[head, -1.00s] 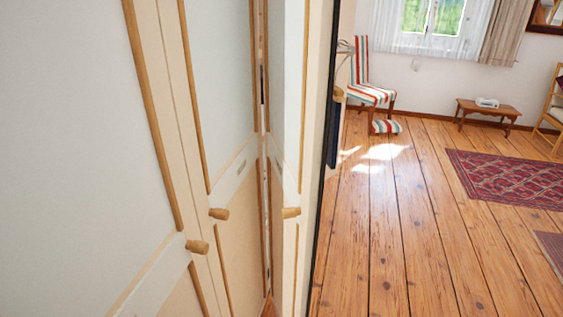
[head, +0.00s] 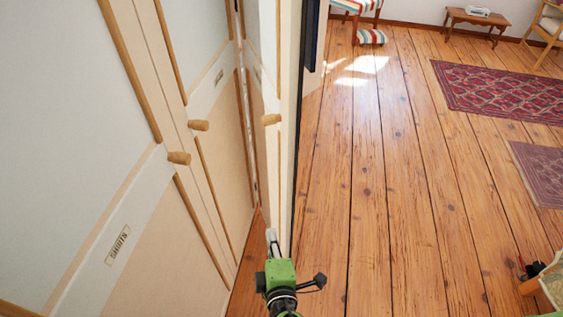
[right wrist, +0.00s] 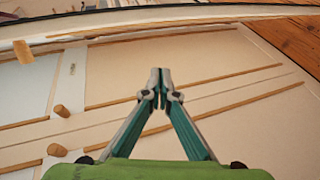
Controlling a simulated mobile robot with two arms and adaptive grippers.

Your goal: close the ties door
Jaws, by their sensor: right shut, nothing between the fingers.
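A cream wardrobe door (head: 285,60) stands open, seen nearly edge-on in the head view, with a wooden knob (head: 271,119). Its small label is too blurred to read, so I cannot confirm it is the ties door. My right gripper (head: 272,238), green and grey, is shut and empty near the lower part of this door. I cannot tell whether it touches the door. In the right wrist view its fingertips (right wrist: 160,74) meet in front of cream panels with wooden trim. My left gripper is out of view.
Closed wardrobe doors stand on the left, one labelled SHIRTS (head: 118,244), with knobs (head: 179,158) beside the gap. The wooden floor (head: 390,200) right of the open door is mostly clear. A red rug (head: 490,95) and small table (head: 477,22) are farther off.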

